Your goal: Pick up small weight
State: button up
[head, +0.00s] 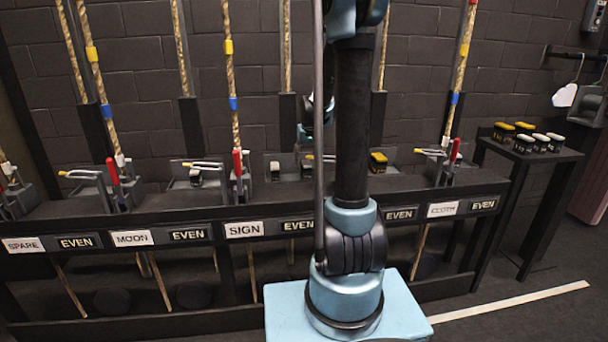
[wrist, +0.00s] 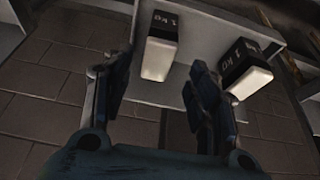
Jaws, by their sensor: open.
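In the wrist view, a small weight (wrist: 160,50) shows as a black block with a pale end, marked 1 KG. It appears between and beyond the two fingers of my gripper (wrist: 155,92), which are apart with nothing held. A second similar weight (wrist: 246,69) lies to the right, outside the right finger. Both rest against a pale grey plate (wrist: 190,80). In the head view my arm's dark upright link covers the middle of the rack, and the fingers cannot be made out there.
A black rack (head: 80,215) with labelled rope stations and upright levers spans the scene. A side stand (head: 535,154) at the right holds several yellow-topped and white-topped blocks (head: 540,141). A dark block wall (wrist: 35,80) lies close behind the plate.

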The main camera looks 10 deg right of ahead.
aim_at(306, 162)
jog(key=shift+x, duration=2.65)
jog(key=shift+w+d, duration=0.15)
jog(key=shift+d, duration=0.05)
jog(key=shift+r, duration=0.1)
grip_shut()
